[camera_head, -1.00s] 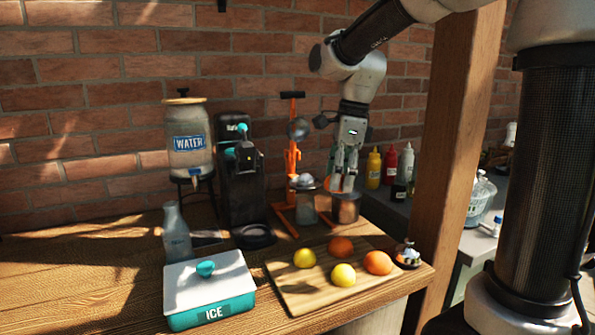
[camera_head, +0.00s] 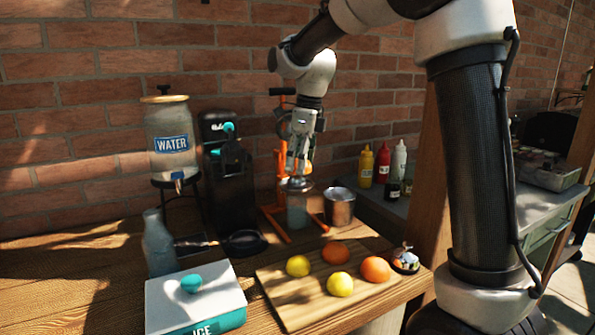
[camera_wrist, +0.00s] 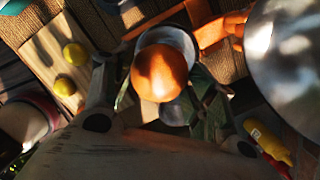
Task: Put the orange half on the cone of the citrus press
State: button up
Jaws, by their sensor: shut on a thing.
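My gripper (camera_head: 299,168) is shut on the orange half (camera_wrist: 160,72), which shows between the two fingers in the wrist view, rounded peel toward the camera. In the head view the gripper hangs just above the citrus press (camera_head: 280,222), an orange frame at the back of the table. The round metal cup of the press (camera_wrist: 178,38) shows partly behind the orange half in the wrist view. The cone is hidden, so I cannot tell whether the half touches it. A glass (camera_head: 297,212) stands under the press.
A metal pot (camera_head: 340,207) stands right of the press. A large shiny metal dome (camera_wrist: 288,50) is close on the wrist view's right. The black dispenser (camera_head: 228,175) stands left. A cutting board (camera_head: 300,316) with lemons and oranges lies in front.

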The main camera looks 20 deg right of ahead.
jog(key=shift+w+a, duration=0.1)
jog(key=shift+w, duration=0.5)
jog(key=shift+w+f, duration=0.15)
jog(key=shift+f, duration=1.6)
jog(key=shift+f, duration=0.1)
jog(key=o, duration=1)
